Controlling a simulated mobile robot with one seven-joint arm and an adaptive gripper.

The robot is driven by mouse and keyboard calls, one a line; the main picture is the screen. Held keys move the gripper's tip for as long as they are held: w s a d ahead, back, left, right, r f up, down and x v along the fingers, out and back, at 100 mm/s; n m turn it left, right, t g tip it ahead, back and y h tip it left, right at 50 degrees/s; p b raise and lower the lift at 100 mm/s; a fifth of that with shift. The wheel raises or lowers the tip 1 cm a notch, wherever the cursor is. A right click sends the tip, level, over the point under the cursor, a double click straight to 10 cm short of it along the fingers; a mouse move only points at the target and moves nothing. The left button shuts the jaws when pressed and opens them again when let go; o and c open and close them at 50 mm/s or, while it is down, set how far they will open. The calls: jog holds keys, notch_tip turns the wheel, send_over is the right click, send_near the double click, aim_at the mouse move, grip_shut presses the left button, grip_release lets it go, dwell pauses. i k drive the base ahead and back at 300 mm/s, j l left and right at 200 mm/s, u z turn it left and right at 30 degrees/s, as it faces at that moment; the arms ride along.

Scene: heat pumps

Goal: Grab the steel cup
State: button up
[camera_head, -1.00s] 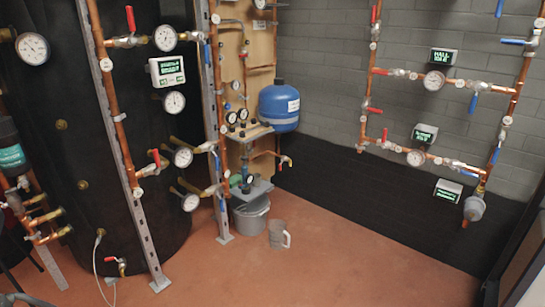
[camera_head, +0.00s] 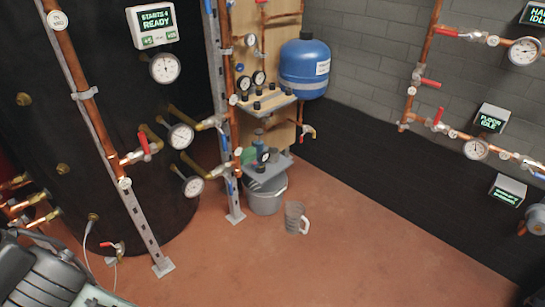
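The steel cup (camera_head: 294,219) is a grey metal mug with a handle on its right side. It stands upright on the reddish floor, just right of a grey bucket, and nothing covers it. A dark grey, ridged part of my own body shows at the lower left corner of the head view. I cannot make out gripper fingers there, and nothing of mine is near the cup.
The grey bucket (camera_head: 266,196) stands beside the cup, under a pump shelf (camera_head: 268,172). A metal strut (camera_head: 232,200) and a large black tank (camera_head: 60,120) are to the left. A blue vessel (camera_head: 304,70) hangs above. The floor (camera_head: 350,260) in front and right is clear.

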aim_at(274, 152)
jog(key=i+l+u, duration=0.1)
jog(key=l, duration=0.2)
jog(key=i+l+u, duration=0.15)
jog(key=l, duration=0.2)
jog(key=i+l+u, duration=0.1)
jog(key=l, duration=0.25)
jog(key=i+l+u, duration=0.1)
jog(key=l, duration=0.25)
jog(key=i+l+u, duration=0.2)
jog(key=i+l, duration=0.2)
jog(key=l, duration=0.25)
jog(key=i+l+u, duration=0.1)
jog(key=i+l, duration=0.1)
jog(key=i, duration=0.55)
jog(key=i+l, duration=0.1)
jog(key=i, duration=0.55)
